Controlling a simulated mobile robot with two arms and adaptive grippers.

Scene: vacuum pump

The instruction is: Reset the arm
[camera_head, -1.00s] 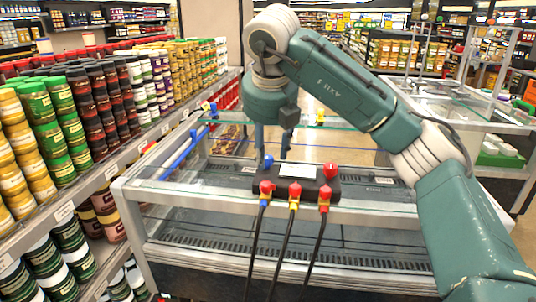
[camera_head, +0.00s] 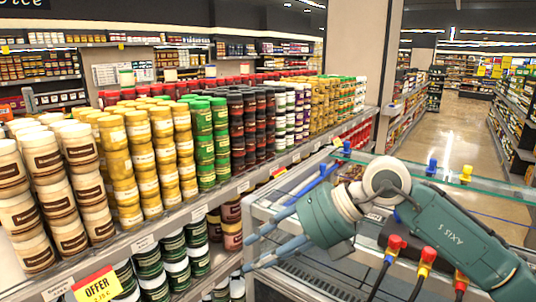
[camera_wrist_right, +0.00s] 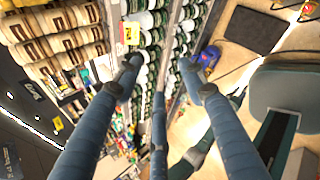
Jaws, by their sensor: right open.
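My teal right arm (camera_head: 455,235) comes in from the lower right in the head view and lies low across the glass-topped case. My right gripper (camera_head: 247,254) points left toward the shelf, fingers spread and empty. In the right wrist view the open fingers (camera_wrist_right: 168,78) have nothing between them. The dark pump unit (camera_head: 370,232) is on the case, partly hidden behind my arm. My left gripper is not in view.
A long shelf of stacked jars (camera_head: 140,160) runs along the left, close to my fingertips. A yellow and red offer sign (camera_head: 98,286) hangs at its front. The aisle floor (camera_head: 460,135) is clear behind.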

